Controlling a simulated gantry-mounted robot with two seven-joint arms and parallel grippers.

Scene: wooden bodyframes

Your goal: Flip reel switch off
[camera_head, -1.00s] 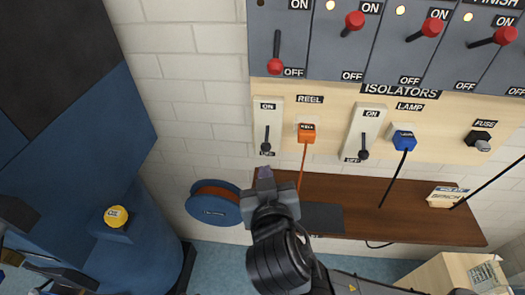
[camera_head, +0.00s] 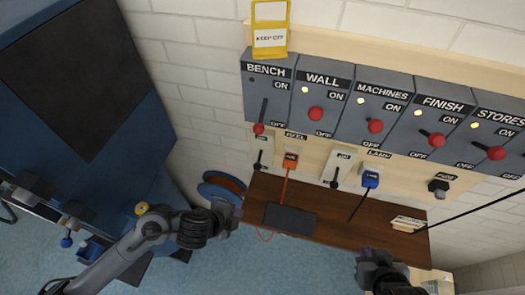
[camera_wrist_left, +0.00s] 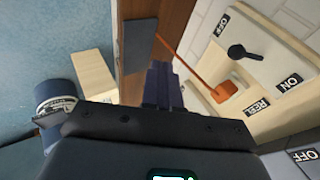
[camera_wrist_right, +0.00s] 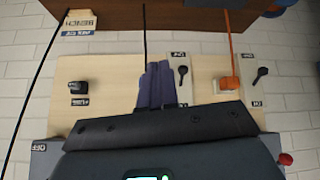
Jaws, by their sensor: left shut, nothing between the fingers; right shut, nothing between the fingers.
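The reel switch (camera_head: 263,150) is a pale plate with a black lever, left of the orange reel plug (camera_head: 290,160). Its lever points down, to the OFF end. The left wrist view shows the switch (camera_wrist_left: 262,55) close up, lever toward OFF; it also shows in the right wrist view (camera_wrist_right: 258,87). My left gripper (camera_head: 228,212) is shut and empty, below and left of the switch, in front of the blue reel (camera_head: 212,190). My right gripper (camera_head: 372,262) is shut and empty at lower right, below the shelf, away from the switch.
The lamp switch (camera_head: 339,166) and blue lamp plug (camera_head: 370,179) are to the right. Grey isolators (camera_head: 321,98) with red knobs line the wall above. A brown shelf (camera_head: 340,220) with a dark pad (camera_head: 290,220) juts out below; cords hang across it.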

